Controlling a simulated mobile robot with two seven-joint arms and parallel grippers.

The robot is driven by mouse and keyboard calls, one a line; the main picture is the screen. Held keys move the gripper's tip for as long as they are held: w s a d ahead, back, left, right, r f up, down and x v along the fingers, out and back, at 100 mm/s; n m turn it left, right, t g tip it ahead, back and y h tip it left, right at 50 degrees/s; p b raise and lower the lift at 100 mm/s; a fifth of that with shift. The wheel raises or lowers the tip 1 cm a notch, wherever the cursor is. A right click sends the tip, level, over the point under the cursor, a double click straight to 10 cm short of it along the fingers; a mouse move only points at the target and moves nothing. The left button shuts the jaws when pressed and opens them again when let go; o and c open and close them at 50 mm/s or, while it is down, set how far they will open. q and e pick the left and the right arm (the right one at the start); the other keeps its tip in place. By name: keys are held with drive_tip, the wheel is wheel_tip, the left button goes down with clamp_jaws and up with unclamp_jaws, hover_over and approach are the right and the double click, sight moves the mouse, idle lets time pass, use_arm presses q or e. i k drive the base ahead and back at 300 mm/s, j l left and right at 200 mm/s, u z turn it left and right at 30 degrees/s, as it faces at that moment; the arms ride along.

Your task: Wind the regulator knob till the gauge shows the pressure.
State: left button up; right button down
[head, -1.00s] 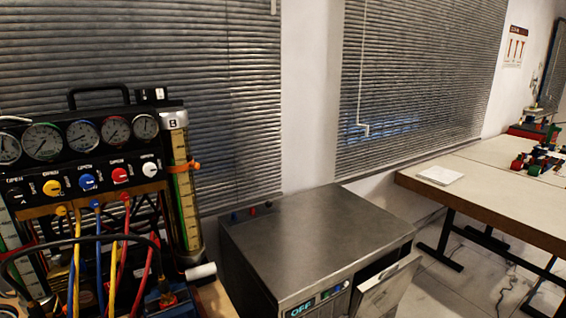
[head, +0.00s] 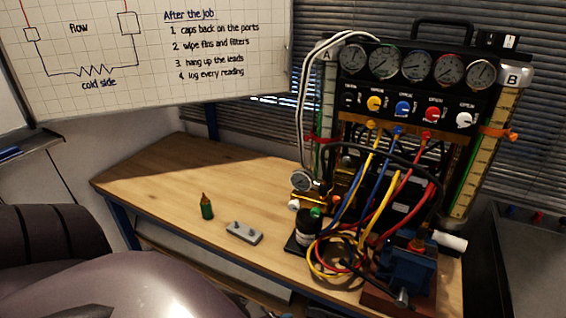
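A small round gauge (head: 301,181) stands on brass fittings (head: 303,198) at the right of the wooden bench, in front of a black gauge rig. Its needle is too small to read. A small white round part (head: 294,205) sits on the fittings; I cannot tell whether it is the regulator knob. A green part (head: 316,212) and a black cylinder (head: 308,225) are just below. The rig carries a row of larger gauges (head: 417,67) above yellow, blue, red and white knobs (head: 403,108). Neither gripper is in view; part of my arm fills the lower left.
The wooden bench (head: 150,180) is clear at left. A green bottle (head: 207,207) and a grey block (head: 243,233) are near its front. Coloured hoses (head: 345,262) loop beside a blue vise (head: 408,270) at right. A whiteboard (head: 120,90) hangs behind.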

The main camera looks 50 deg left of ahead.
sight(294, 206)
drive_tip(key=u, duration=1.3)
